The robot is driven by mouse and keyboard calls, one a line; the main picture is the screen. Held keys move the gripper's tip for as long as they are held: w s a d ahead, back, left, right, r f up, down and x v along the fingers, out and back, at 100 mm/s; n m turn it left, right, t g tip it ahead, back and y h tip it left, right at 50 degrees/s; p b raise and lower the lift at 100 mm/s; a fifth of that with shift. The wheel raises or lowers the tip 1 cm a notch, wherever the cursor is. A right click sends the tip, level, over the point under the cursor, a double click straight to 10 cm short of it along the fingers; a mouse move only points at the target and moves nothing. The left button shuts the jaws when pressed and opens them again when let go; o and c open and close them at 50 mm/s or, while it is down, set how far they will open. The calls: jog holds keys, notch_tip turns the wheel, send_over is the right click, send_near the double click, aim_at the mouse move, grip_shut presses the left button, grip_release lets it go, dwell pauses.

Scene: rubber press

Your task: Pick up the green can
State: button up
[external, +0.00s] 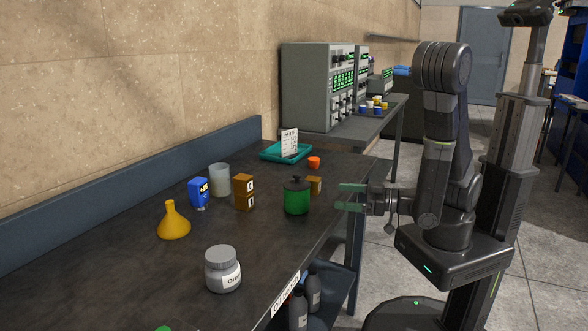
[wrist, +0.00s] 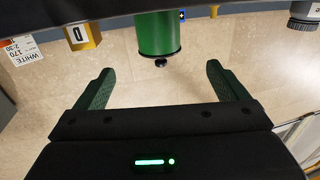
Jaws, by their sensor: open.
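The green can (external: 297,200) stands upright near the right edge of the dark workbench, with a dark lid and a small knob on top. My gripper (external: 342,196) is to the right of the can, level with its body, with its green fingers pointing at it. The fingers are open and empty, with a gap to the can. In the wrist view the can (wrist: 158,35) appears upside down at the top centre, beyond and between the two fingertips of my gripper (wrist: 160,70).
A grey jar (external: 222,270), yellow funnel (external: 173,222), blue device (external: 199,191) and white cup (external: 219,180) are farther left. A teal tray (external: 270,152) lies behind.

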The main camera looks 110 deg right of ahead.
aim_at(307, 190)
jog(key=p+x, duration=0.2)
jog(key=x, duration=0.5)
jog(key=shift+w+d, duration=0.1)
jog(key=p+x, duration=0.1)
jog(key=x, duration=0.1)
jog(key=p+x, duration=0.1)
jog(key=x, duration=0.1)
jog(key=shift+r, duration=0.2)
jog(key=shift+w+d+f, duration=0.15)
jog(key=shift+w+d, duration=0.2)
jog(key=shift+w, duration=0.15)
jog(key=c, duration=1.2)
